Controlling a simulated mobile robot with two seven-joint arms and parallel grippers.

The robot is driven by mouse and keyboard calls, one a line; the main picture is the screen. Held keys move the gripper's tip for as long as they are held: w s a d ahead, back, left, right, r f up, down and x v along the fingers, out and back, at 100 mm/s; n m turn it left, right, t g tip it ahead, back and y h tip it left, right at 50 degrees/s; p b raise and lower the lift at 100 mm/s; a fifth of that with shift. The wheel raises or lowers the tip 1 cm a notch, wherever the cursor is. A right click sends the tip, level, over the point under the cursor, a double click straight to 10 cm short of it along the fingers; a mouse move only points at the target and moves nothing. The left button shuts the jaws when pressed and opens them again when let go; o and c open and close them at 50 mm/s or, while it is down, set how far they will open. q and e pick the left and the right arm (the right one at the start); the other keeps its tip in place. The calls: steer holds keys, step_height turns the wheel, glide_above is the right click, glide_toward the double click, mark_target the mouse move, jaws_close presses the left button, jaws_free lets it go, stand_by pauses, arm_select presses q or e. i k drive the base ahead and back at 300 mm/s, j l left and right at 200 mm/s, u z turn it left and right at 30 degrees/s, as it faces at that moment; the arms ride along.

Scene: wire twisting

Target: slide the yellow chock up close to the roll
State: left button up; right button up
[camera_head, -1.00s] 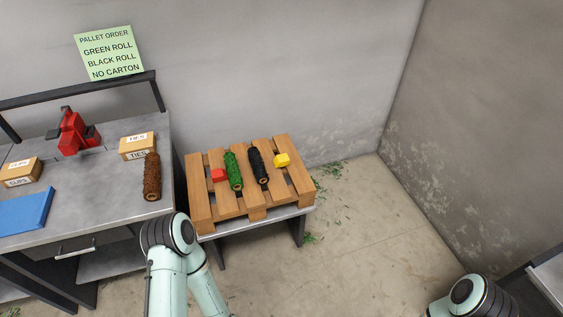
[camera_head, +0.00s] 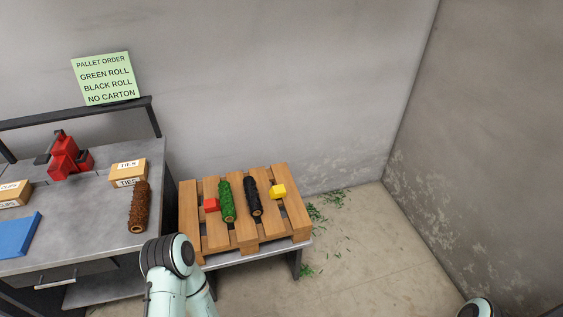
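The yellow chock (camera_head: 278,192) sits on the wooden pallet (camera_head: 297,217), to the right of the black roll (camera_head: 253,197), with a small gap between them. The green roll (camera_head: 227,201) lies to the left of the black roll. A red chock (camera_head: 211,205) sits at the left side of the green roll, close to it. Part of my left arm shows at the bottom, in front of the pallet's left side, and a small part of my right arm shows at the bottom right. Neither gripper's fingers are in the picture.
The pallet rests on a low grey table (camera_head: 306,243). A workbench (camera_head: 85,222) to the left holds a brown roll (camera_head: 138,207), a TIES carton (camera_head: 129,172), a red tool (camera_head: 68,158) and a blue mat (camera_head: 14,235).

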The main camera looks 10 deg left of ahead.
mark_target(276, 191)
steer(key=i+l+u, duration=0.4)
steer(key=i+l, duration=0.25)
steer(key=i+l+u, duration=0.2)
steer(key=l, duration=0.25)
steer(key=i+l+u, duration=0.15)
steer(key=i+l, duration=0.15)
steer(key=l, duration=0.15)
steer(key=i+l+u, duration=0.2)
steer(key=l, duration=0.25)
steer(key=l+u, duration=0.1)
steer(key=l, duration=0.35)
steer(key=i+l+u, duration=0.1)
steer(key=l, duration=0.35)
